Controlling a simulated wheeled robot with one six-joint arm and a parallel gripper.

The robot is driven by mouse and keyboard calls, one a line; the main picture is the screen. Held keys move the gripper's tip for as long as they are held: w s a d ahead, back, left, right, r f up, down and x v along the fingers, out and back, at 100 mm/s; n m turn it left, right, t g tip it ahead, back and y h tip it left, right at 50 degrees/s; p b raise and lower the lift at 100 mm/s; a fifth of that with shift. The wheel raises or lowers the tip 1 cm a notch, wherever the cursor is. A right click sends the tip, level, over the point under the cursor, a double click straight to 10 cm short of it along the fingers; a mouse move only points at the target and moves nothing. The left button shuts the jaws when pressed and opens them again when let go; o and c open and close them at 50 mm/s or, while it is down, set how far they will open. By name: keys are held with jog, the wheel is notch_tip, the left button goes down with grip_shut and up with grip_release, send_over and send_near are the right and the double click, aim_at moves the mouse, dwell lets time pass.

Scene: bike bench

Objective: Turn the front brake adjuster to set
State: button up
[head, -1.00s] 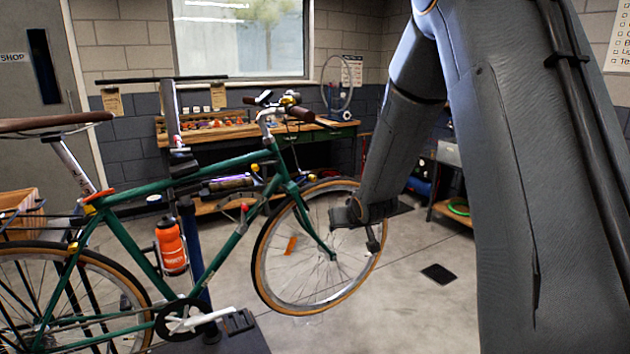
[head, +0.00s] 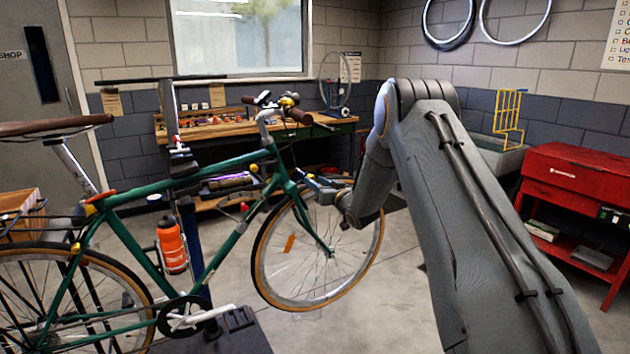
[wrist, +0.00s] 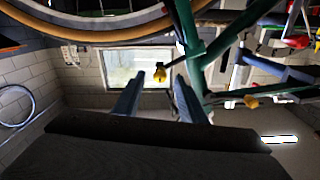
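A yellow knob (wrist: 160,75) on a dark stem shows in the wrist view between the fingertips of my gripper (wrist: 161,82); it looks like the front brake adjuster. The two fingers are apart, with a gap on either side of the knob, and nothing is gripped. In the head view my gripper (head: 312,184) is beside the green bike's (head: 120,235) front fork, above the front wheel (head: 262,250). I cannot pick out that knob there. A second yellow part (wrist: 250,102) shows to the right in the wrist view, close to the green frame tubes (wrist: 222,40).
A workbench (head: 345,122) with small parts stands behind the bike under the window. A red cabinet (head: 575,172) and a sink with a yellow rack (head: 508,112) are on the right. An orange bottle (head: 171,247) is on the frame. The floor right of the front wheel is clear.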

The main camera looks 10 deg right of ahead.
jog(key=shift+x, duration=1)
grip_shut()
jog(key=shift+f+n, duration=0.1)
jog(key=shift+n, duration=0.2)
